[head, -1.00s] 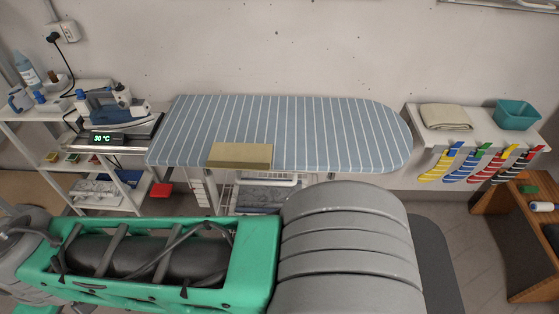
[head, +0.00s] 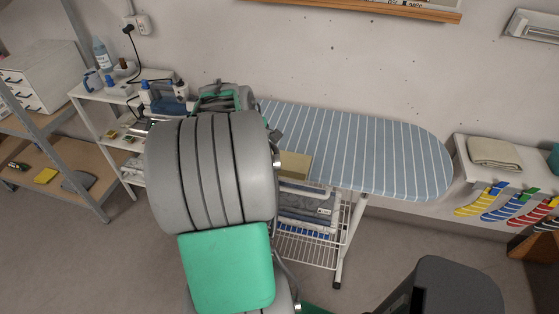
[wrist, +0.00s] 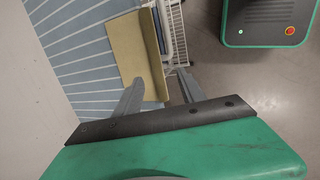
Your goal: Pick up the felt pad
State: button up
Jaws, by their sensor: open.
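The felt pad, which I take to be the flat tan rectangle (head: 294,164), lies on the front edge of the striped ironing board (head: 370,150). In the wrist view the pad (wrist: 128,48) shows a darker strip along its right side, at the board's edge. My gripper (wrist: 161,78) is open and empty. Its left finger appears over the pad and its right finger beyond the pad's outer edge, so the edge runs between them in the picture. I cannot tell the height gap or any contact. In the head view my arm hides most of the gripper and the pad's left part.
A wire rack (head: 305,245) hangs under the board. A white shelf (head: 82,92) with bottles stands left. Grey floor is open at front left.

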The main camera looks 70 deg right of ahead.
aim_at(280, 161)
jog(key=x, duration=0.2)
jog(key=p+x, duration=0.1)
jog(key=x, duration=0.2)
jog(key=s+d+x, duration=0.1)
jog(key=x, duration=0.2)
jog(key=shift+r+p, duration=0.1)
jog(key=shift+p, duration=0.25)
grip_shut()
